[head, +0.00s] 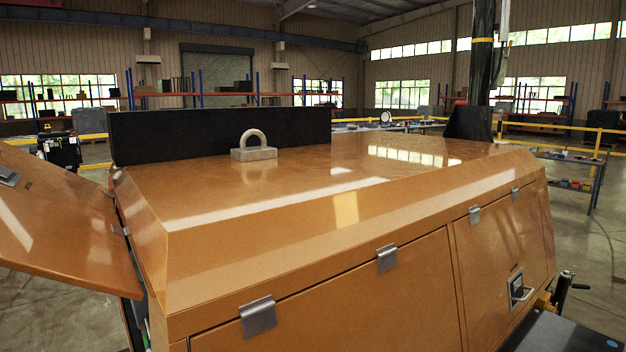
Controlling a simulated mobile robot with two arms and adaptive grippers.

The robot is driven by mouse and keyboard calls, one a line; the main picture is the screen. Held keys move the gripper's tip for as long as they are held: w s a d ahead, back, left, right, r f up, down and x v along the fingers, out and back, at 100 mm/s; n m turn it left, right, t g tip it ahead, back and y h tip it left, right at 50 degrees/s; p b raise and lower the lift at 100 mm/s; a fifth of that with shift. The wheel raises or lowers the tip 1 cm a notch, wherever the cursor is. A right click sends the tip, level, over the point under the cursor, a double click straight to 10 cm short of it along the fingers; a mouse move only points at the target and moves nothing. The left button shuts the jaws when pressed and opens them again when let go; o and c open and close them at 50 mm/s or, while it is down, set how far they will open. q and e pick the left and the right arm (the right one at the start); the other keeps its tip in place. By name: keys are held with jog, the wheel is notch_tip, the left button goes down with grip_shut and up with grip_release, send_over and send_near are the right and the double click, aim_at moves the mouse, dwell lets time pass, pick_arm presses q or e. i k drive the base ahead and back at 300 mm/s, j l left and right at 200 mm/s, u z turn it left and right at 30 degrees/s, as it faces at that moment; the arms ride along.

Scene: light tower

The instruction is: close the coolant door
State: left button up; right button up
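The light tower is a large orange housing (330,205) filling the front of the view. On its left side an orange door (60,215) is swung open, raised and sticking out to the left, with a metal latch (8,176) near its outer edge. A dark flat panel (220,135) stands upright on the far left part of the roof. No label shows which of these is the coolant door. The opening behind the orange door is mostly hidden. Neither of my grippers is in view.
A lifting eye (253,147) stands on the roof. Front panels (375,310) look shut, with metal hinges (387,258) and a handle (518,289) at right. A dark mast (484,60) rises behind. Open floor (40,310) lies at left, below the door.

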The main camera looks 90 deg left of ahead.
aim_at(57, 224)
jog(key=l+u, duration=0.1)
jog(key=u, duration=1.1)
jog(key=j+u, duration=0.15)
jog(key=u, duration=0.8)
jog(key=j+u, duration=0.1)
jog(key=u, duration=0.4)
jog(key=i+u, duration=0.1)
jog(key=u, duration=1.3)
jog(key=i, duration=0.05)
